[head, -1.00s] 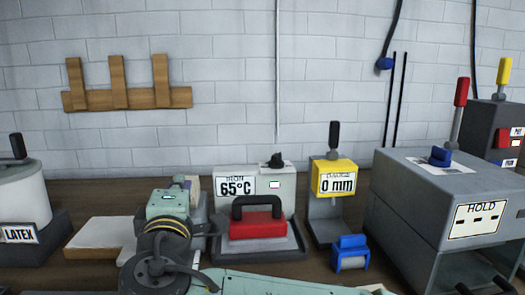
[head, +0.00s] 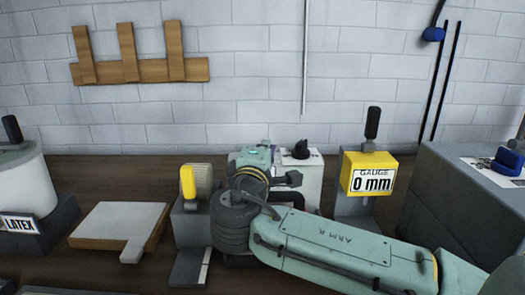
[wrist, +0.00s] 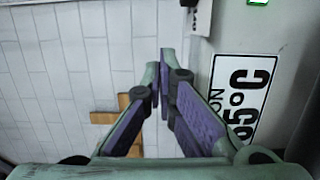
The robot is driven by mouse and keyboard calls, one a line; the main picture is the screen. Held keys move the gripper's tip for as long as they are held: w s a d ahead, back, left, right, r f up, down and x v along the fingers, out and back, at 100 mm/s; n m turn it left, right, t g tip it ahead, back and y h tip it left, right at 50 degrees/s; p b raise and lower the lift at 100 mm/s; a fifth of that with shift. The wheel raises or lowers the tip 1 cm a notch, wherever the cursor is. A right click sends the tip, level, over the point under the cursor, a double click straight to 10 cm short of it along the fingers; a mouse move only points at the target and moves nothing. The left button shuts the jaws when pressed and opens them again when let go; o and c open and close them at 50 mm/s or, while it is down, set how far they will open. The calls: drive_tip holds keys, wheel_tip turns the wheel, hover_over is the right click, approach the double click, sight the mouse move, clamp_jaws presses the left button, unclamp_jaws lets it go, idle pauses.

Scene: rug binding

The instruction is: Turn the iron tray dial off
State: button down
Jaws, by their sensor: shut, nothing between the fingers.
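The iron tray dial is a black knob (head: 301,149) on top of the pale iron tray box (head: 312,178) in the head view. In the wrist view the box front (wrist: 288,40) stands at the right, with a 65°C label (wrist: 240,100) and a green light (wrist: 258,3). My gripper (wrist: 160,72) is shut and empty, with its purple-padded fingers just left of the label. I cannot make out the knob in the wrist view, or which way it is set.
A yellow gauge (head: 367,173) reading 0 mm stands right of the box. A large grey machine (head: 455,205) is further right. A pale board (head: 122,226) and a latex pot (head: 22,190) are at the left. A wooden rack (head: 140,71) hangs on the brick wall.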

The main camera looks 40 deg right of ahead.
sight(282, 160)
drive_tip(key=x, duration=0.1)
drive_tip(key=p+x, duration=0.1)
drive_tip(key=x, duration=0.1)
drive_tip(key=shift+s+d+r, duration=0.2)
drive_tip(key=shift+s, duration=0.05)
drive_tip(key=shift+s+d+p, duration=0.15)
drive_tip(key=shift+s+p, duration=0.1)
drive_tip(key=shift+s, duration=0.3)
drive_tip(key=shift+s+d+p, duration=0.15)
drive_tip(key=shift+s+p, duration=0.1)
drive_tip(key=shift+s, duration=0.35)
drive_tip(key=shift+s+d+f, duration=0.15)
drive_tip(key=shift+s+f, duration=0.05)
drive_tip(key=shift+s, duration=0.25)
drive_tip(key=shift+f, duration=0.1)
